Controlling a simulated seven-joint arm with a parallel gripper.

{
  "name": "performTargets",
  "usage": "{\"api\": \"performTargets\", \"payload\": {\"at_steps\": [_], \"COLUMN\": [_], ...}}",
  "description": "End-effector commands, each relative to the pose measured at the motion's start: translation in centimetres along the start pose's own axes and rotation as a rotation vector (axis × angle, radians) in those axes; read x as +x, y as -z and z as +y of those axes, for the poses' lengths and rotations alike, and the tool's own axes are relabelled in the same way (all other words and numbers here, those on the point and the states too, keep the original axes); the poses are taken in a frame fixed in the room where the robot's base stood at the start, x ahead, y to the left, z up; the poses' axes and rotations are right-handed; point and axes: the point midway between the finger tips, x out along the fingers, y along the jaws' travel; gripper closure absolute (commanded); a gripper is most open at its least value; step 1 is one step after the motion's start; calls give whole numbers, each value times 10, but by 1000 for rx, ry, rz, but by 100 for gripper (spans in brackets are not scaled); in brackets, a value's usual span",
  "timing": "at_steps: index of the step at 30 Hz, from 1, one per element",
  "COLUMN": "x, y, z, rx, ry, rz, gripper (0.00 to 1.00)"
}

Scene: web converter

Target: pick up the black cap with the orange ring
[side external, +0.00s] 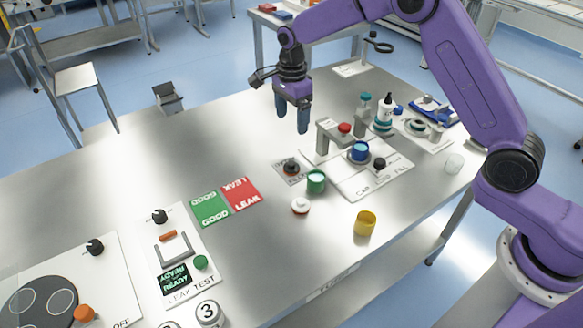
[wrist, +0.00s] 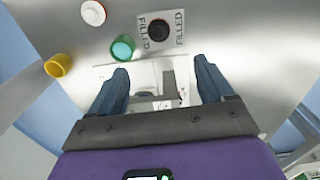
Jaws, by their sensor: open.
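The black cap (side external: 291,167) with an orange-red ring sits on a small grey card near the middle of the table. In the wrist view it shows as a dark round cap (wrist: 159,31) on the card marked FILLED, beyond my fingertips; its ring is hard to make out there. My gripper (side external: 292,122) points down above the table, behind and above the cap in the side view. Its two blue fingers are apart with nothing between them, as the wrist view (wrist: 161,68) also shows. The gripper does not touch the cap.
A green cup (side external: 316,182), a white cap with red edge (side external: 300,205) and a yellow cup (side external: 365,223) stand close by. The cap-and-fill station (side external: 344,186) with a blue cup (side external: 360,151) lies to the right. Green and red cards (side external: 226,201) lie left.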

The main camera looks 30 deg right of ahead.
Motion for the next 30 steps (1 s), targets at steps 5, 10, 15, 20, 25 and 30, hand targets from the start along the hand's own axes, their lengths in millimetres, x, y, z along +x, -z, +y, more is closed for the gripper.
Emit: {"api": "performTargets", "payload": {"at_steps": [5, 10, 15, 20, 25, 30], "x": [35, 67, 94, 106, 118, 142], "y": [0, 1, 0, 0, 0, -2], "z": [2, 2, 2, 1, 2, 3], "rx": [-2, -1, -3, -2, -3, -4], "ry": [-6, -5, -4, -2, -3, -3], "rz": [1, 1, 1, 0, 1, 1], "gripper": [19, 19, 19, 19, 19, 19]}}
